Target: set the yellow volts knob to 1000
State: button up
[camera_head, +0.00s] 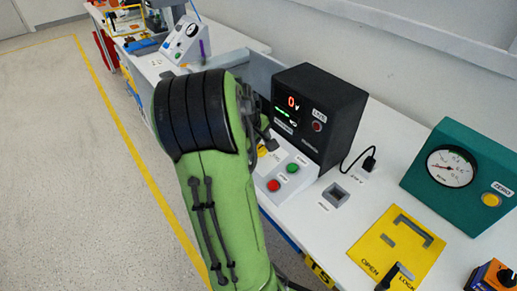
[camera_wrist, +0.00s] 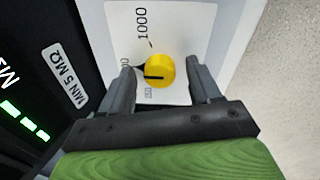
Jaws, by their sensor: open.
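The yellow volts knob (camera_wrist: 158,72) sits on a white panel (camera_wrist: 185,20) in the wrist view. A black line on its face points left in the picture. The label 1000 (camera_wrist: 142,25) is printed above the knob; a label at its left is partly hidden by a finger, and a small one lies below it. My gripper (camera_wrist: 160,67) is open, with one finger to each side of the knob and visible gaps between. In the head view my green arm hides most of the gripper and the knob area.
A black meter box (camera_head: 318,110) with a red 0 V display stands right beside the panel. Green (camera_head: 293,168) and red (camera_head: 273,185) buttons are close by. Farther right are a yellow plate (camera_head: 372,243) with a latch and a teal gauge box (camera_head: 465,170). The floor at left is clear.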

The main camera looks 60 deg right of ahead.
jog(key=c, duration=1)
jog(key=shift+c, duration=0.2)
jog(key=shift+m, duration=0.4)
jog(key=m, duration=0.2)
jog(key=shift+m, duration=0.4)
jog(key=m, duration=0.3)
jog(key=shift+w+m+g, duration=0.1)
jog(key=shift+m+g, duration=0.2)
jog(key=shift+m, duration=0.1)
jog(key=m, duration=0.6)
jog(key=shift+w+m+g, duration=0.1)
jog(key=shift+m+g, duration=0.2)
